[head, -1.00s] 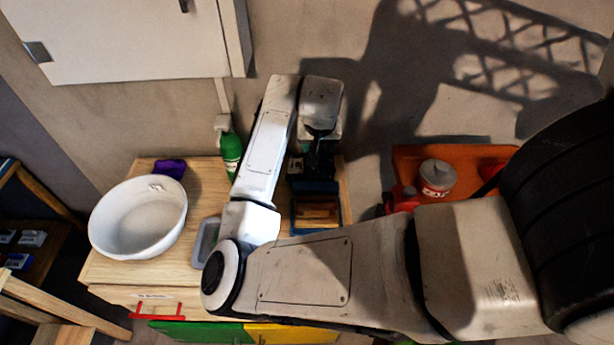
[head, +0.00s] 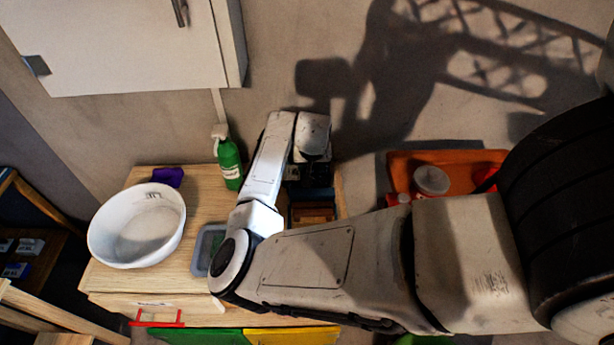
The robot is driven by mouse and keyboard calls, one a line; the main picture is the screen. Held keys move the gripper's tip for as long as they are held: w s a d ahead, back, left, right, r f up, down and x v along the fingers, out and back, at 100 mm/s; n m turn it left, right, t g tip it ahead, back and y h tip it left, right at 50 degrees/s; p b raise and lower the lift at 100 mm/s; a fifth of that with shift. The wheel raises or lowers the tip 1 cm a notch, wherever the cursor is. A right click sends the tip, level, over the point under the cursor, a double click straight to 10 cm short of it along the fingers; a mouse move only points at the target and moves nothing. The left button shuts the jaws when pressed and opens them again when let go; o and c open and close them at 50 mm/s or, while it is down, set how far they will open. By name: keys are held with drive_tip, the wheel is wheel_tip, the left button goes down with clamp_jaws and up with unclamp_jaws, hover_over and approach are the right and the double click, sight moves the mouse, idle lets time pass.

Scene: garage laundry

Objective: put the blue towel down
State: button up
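My gripper (head: 308,178) points down over the right part of the wooden cabinet top (head: 207,185). My own wrist and shadow hide its fingers, so I cannot see whether they are open or shut. A dark blue patch (head: 312,196) lies just below it, at a dark box with a brown, wood-coloured inside (head: 313,214). I cannot tell whether this blue is the towel or part of the box. No blue towel shows clearly anywhere else.
A white bowl (head: 137,226) stands at the left of the cabinet top, with a purple object (head: 168,177) behind it. A green spray bottle (head: 229,163) and a grey tray (head: 208,246) are left of my arm. An orange surface (head: 405,170) with a jar (head: 431,180) is at right.

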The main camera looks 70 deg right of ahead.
drive_tip(key=shift+c, duration=0.3)
clamp_jaws()
idle(0.3)
